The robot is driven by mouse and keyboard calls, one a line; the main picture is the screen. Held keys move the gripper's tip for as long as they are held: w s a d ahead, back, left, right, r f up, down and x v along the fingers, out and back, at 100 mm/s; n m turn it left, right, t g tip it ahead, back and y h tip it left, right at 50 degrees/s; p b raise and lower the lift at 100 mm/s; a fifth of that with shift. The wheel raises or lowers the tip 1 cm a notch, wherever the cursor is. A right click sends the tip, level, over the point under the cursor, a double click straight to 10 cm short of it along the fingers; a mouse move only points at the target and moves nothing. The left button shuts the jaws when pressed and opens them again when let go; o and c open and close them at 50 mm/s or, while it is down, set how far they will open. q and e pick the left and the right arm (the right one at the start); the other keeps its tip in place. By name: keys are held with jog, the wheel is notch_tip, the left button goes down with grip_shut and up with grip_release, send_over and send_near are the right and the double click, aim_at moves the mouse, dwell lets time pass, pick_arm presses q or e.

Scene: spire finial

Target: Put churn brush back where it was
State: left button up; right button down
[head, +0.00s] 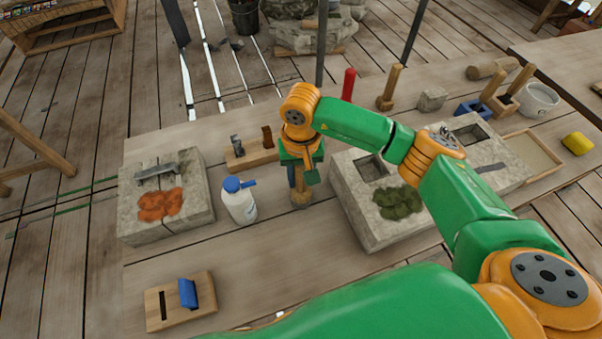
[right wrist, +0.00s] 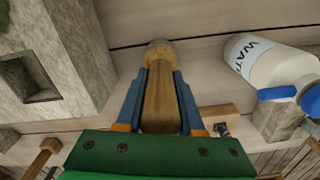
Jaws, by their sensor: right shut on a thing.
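The churn brush, a wooden piece with a rounded, paler lower end (head: 301,199), is held upright in my right gripper (head: 302,176). In the right wrist view the gripper's blue fingers (right wrist: 160,98) close on both sides of its brown wooden handle (right wrist: 159,105). Its lower end is at or just above the bench top; I cannot tell if it touches. It is between the white bottle (head: 241,206) and the large stone block (head: 365,220). My left gripper is not in view.
A stone slab (head: 190,210) with orange powder is at left. A wooden block with a blue piece (head: 168,306) lies at front left. A wooden stand (head: 248,158) is behind the gripper, and a red cylinder (head: 348,84) is farther back. Bare bench lies in front of the bottle.

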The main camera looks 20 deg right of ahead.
jog(key=shift+f, duration=0.15)
jog(key=c, duration=0.5)
grip_release()
jog(key=shift+r, duration=0.25)
jog(key=shift+w+r, duration=0.1)
jog(key=shift+r, duration=0.2)
notch_tip(320, 180, up, 11)
jog(key=b, duration=0.2)
jog(key=shift+f+b, duration=0.15)
jog(key=shift+b, duration=0.15)
jog(key=shift+r, duration=0.35)
jog(key=shift+s, duration=0.2)
